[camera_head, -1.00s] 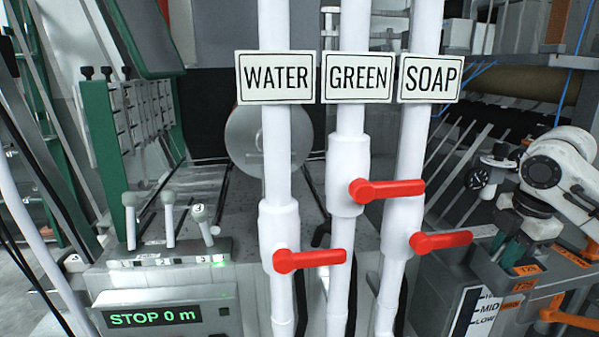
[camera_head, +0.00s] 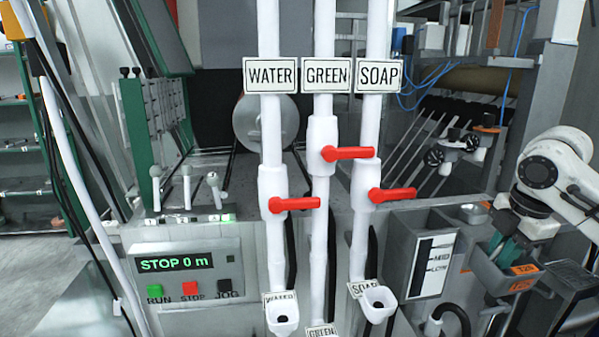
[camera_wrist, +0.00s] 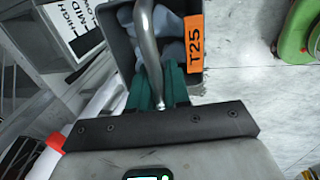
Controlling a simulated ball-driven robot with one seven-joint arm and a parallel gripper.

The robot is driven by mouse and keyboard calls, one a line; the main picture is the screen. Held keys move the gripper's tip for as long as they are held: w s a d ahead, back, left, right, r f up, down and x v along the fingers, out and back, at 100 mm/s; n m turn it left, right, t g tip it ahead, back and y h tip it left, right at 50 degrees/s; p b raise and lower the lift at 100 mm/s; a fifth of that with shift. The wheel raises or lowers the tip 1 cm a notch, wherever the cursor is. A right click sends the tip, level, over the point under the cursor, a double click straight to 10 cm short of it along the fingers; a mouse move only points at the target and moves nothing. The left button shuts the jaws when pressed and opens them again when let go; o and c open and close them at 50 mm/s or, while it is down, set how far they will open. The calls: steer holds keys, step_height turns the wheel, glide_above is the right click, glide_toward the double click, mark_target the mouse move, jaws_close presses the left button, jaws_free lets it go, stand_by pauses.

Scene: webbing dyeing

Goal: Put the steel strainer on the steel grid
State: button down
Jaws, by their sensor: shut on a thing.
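In the wrist view, the teal fingers of my gripper (camera_wrist: 158,92) are closed around a bent steel rod, which looks like the handle of the steel strainer (camera_wrist: 147,45). The rod rises over a grey bin with an orange T25 label (camera_wrist: 193,43) and pale bluish contents. The strainer's bowl is not clear in either view. In the head view, my gripper (camera_head: 505,245) is at the right, pointing down at a grey bin (camera_head: 492,277). A dark slatted panel (camera_head: 572,281) at the far right may be the steel grid; I cannot be sure.
Three white pipes with red valve handles (camera_head: 295,203) stand in the middle of the head view. A control panel (camera_head: 187,262) reads STOP 0 m. A level gauge (camera_head: 434,264) is left of the bin. A green round object (camera_wrist: 298,30) is on the floor.

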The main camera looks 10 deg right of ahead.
steer(key=shift+s+a+f, duration=0.15)
steer(key=shift+a+f, duration=0.1)
steer(key=a+f+m+h, duration=0.1)
steer(key=a+f+m, duration=0.45)
steer(key=f, duration=0.45)
steer(key=a+f+m+h, duration=0.1)
steer(key=a+f+m, duration=0.4)
steer(key=f, duration=0.6)
steer(key=s+a+f+m+g, duration=0.2)
steer(key=s+a+f+m, duration=0.6)
steer(key=s+a+f, duration=0.5)
step_height(320, 180, down, 2)
steer(key=shift+a+f, duration=0.15)
steer(key=shift+a, duration=0.05)
steer(key=shift+d, duration=0.15)
